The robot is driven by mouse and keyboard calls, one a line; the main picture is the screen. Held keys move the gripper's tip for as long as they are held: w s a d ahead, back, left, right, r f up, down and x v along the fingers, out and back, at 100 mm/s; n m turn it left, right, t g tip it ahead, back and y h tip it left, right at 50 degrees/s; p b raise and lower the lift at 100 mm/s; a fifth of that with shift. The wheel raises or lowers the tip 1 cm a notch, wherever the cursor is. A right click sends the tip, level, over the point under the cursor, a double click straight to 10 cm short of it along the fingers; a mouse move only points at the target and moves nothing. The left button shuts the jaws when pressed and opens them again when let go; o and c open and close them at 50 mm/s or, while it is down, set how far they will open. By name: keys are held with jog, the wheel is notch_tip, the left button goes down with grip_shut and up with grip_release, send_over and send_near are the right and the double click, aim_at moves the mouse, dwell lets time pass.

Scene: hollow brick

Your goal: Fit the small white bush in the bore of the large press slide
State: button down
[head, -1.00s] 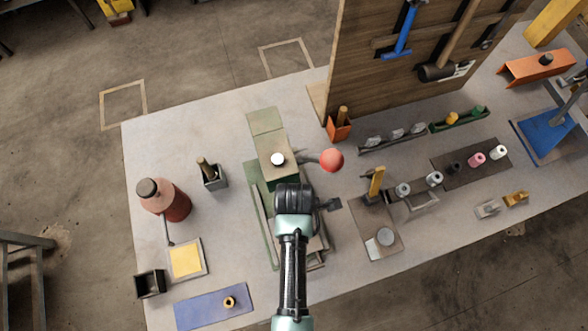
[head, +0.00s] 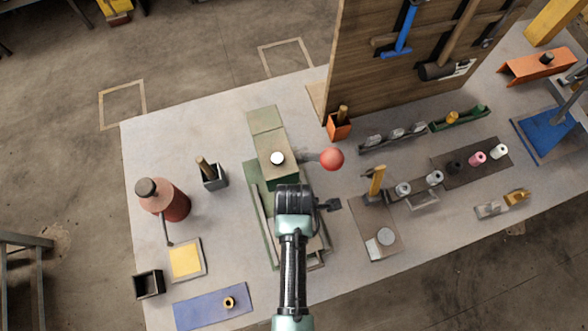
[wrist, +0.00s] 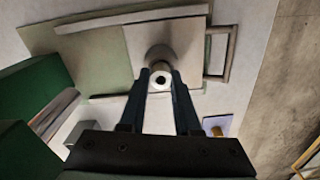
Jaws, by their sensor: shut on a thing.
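My gripper (wrist: 161,92) is shut on the small white bush (wrist: 161,82), whose dark hole faces the wrist camera. In the wrist view, a round grey-brown part (wrist: 160,57) on a pale plate (wrist: 185,37) shows just beyond the bush and is partly covered by it. I take this plate to be the press slide. I cannot tell whether the bush touches the round part or sits in a bore. In the head view, my gripper (head: 294,198) is over the green press (head: 262,205); my wrist hides the fingertips and bush.
The red ball (head: 332,159) of a lever sticks out right of the press. A blue mat (head: 190,310) with a brass bush (head: 229,302) lies at front left. A red bottle (head: 176,205) stands left. A post fixture (head: 376,230) stands right, near a dark strip (head: 450,170) of spools.

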jog(key=shift+f+b, duration=0.4)
jog(key=shift+f, duration=0.25)
jog(key=c, duration=0.5)
grip_release()
jog(key=shift+s, duration=0.1)
jog(key=shift+c, duration=0.2)
notch_tip(320, 180, up, 13)
jog(key=b, duration=0.1)
jog(key=shift+d, duration=0.1)
